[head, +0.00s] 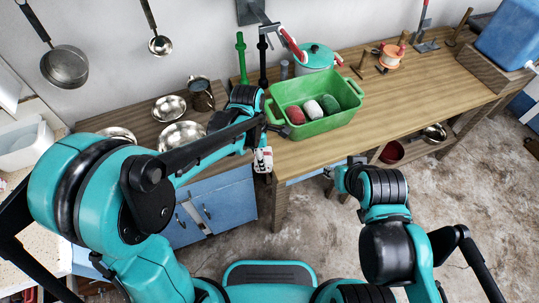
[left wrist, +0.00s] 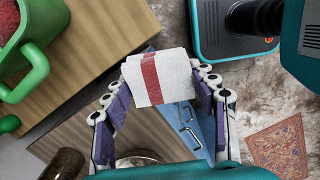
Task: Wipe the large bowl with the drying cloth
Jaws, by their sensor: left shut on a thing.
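The drying cloth, white with a red stripe (left wrist: 158,78), is held between the fingers of my left gripper (left wrist: 160,105). In the head view the left gripper (head: 263,158) hangs by the front edge of the counter, with the cloth small at its tips. Several metal bowls stand on the left counter; the one nearest the gripper (head: 182,136) looks the largest and is to its left, apart from the cloth. A bowl rim (left wrist: 138,160) shows at the bottom of the left wrist view, partly hidden. My right gripper (head: 335,172) is off the counter's front edge; its fingers are too small to read.
A green tub (head: 318,126) with red, white and green items stands right of the left gripper. A brown mug (head: 202,97) stands behind the bowls. A teal pot (head: 316,57) and spools are at the back.

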